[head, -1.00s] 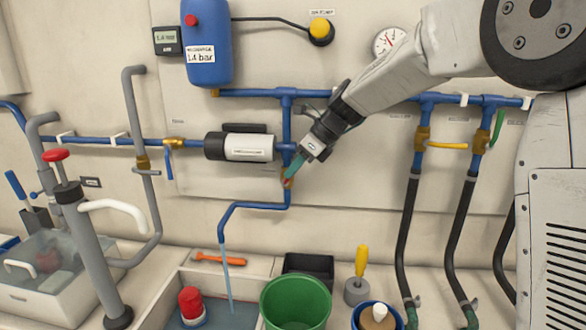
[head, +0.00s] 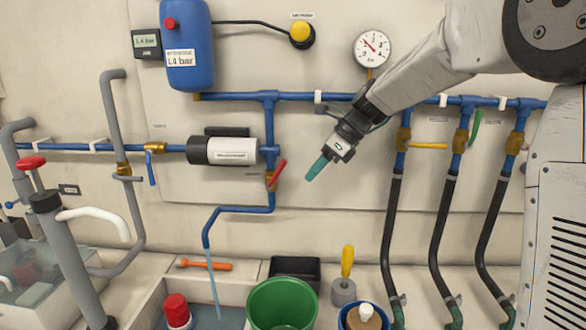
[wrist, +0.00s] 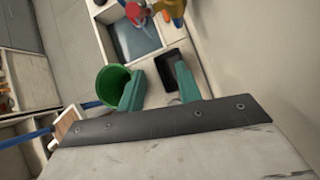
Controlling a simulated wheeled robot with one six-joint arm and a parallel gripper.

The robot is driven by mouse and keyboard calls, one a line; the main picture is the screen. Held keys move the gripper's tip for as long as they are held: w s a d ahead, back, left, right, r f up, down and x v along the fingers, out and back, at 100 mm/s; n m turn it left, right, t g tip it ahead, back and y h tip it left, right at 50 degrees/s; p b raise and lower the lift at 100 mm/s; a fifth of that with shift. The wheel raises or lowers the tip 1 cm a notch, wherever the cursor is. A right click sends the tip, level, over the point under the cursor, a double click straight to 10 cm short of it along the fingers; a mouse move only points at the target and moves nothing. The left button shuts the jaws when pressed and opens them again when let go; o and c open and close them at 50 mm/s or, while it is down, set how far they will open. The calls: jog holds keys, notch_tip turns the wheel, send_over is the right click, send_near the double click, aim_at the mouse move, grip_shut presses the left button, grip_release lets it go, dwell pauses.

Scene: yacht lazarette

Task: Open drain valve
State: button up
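The label beside the valve is too small to read.
A green bucket (head: 284,288), a black tray (head: 306,268) and a yellow-handled tool (head: 347,262) stand below. A white pump (head: 230,150) is left of the valve. Blue pipes with a yellow lever (head: 428,146) and black hoses (head: 389,230) are at the right.

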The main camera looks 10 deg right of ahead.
jog(key=shift+s+d, duration=0.3)
jog(key=shift+d, duration=0.5)
jog(key=shift+s+d, duration=0.25)
jog(key=shift+d, duration=0.55)
